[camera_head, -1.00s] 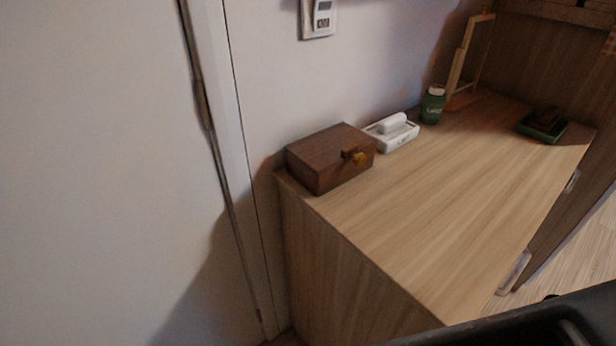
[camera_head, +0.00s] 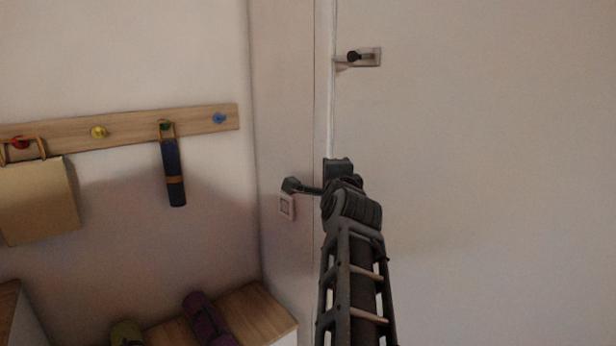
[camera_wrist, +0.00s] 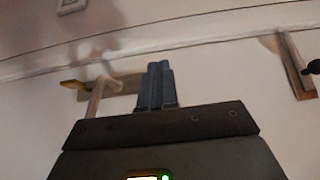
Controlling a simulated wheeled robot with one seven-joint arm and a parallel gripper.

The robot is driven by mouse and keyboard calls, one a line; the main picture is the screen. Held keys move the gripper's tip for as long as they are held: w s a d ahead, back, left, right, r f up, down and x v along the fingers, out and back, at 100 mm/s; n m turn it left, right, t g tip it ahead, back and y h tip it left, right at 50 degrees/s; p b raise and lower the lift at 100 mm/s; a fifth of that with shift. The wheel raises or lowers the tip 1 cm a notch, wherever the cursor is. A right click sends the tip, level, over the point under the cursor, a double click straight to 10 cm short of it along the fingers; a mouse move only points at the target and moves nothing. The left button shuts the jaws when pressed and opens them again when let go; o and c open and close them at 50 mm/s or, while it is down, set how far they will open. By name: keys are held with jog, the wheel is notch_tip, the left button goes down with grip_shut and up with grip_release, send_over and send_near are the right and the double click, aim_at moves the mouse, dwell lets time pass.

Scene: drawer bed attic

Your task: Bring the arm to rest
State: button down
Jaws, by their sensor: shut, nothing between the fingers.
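My arm (camera_head: 352,255) reaches up from the bottom of the head view. Its dark end is in front of the upright seam beside a broad pale panel, and how far it stands from the panel is hard to tell. In the wrist view my gripper (camera_wrist: 158,68) has its two grey fingers together, with nothing between them. A pale lever-like handle on a wooden plate (camera_wrist: 97,92) shows just left of the fingers; I cannot tell whether they touch it.
A latch with a dark knob (camera_head: 362,56) is on the pale panel. A small switch (camera_head: 287,206) is left of the seam. A peg rail (camera_head: 70,138) holds a bag (camera_head: 38,200) and a dark blue hanging item (camera_head: 173,172). Rolled items lie on a low wooden top (camera_head: 252,307).

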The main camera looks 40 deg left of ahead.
jog(key=s+a, duration=0.1)
jog(key=s, duration=0.5)
jog(key=shift+f, duration=0.15)
